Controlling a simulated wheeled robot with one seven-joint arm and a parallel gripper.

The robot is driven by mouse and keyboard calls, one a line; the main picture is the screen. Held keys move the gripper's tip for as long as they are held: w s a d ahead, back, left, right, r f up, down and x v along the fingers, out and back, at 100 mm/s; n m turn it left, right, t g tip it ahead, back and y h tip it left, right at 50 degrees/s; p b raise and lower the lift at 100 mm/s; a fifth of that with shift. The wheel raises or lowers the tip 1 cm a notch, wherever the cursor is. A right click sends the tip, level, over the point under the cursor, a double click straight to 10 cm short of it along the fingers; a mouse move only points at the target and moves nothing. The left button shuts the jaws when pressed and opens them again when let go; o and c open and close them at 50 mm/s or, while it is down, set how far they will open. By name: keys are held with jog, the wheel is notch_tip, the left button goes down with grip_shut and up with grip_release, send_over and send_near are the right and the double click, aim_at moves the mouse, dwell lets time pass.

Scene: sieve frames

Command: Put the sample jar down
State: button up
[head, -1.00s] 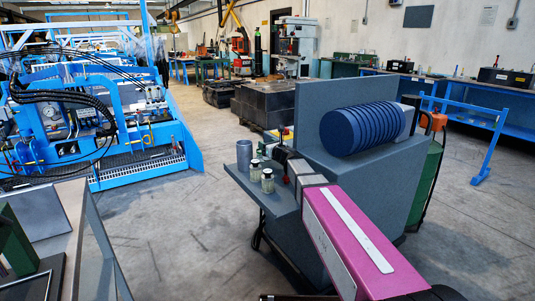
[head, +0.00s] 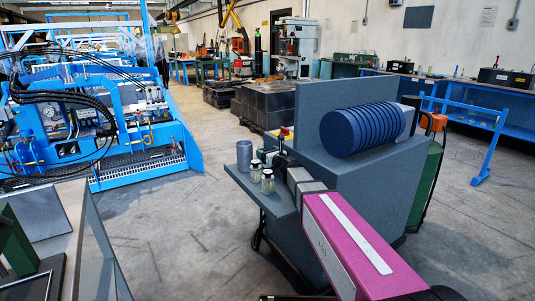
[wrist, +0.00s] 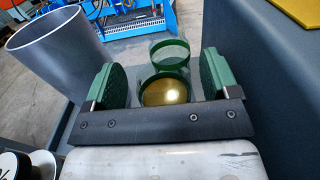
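My gripper (wrist: 157,77) is open in the wrist view, with a green pad on each side. Between the pads stands a clear, green-rimmed round vessel (wrist: 166,68) with a gold-coloured bottom, apparently the sample jar. A gap shows between it and each pad. It seems to stand on the grey shelf, though its contact is hard to see. In the head view my gripper (head: 282,158) is small and dark over the shelf (head: 250,192), and I cannot make out this vessel there.
A grey open cylinder (head: 244,156) stands on the shelf, left of my gripper; it also shows in the wrist view (wrist: 62,58). Two lidded jars (head: 256,171) (head: 267,183) stand close by. A grey block (head: 375,180) with a blue ribbed roll (head: 360,129) rises at right.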

jog(key=shift+r, duration=0.15)
jog(key=v, duration=0.7)
jog(key=shift+s+d, duration=0.15)
jog(key=shift+s, duration=0.1)
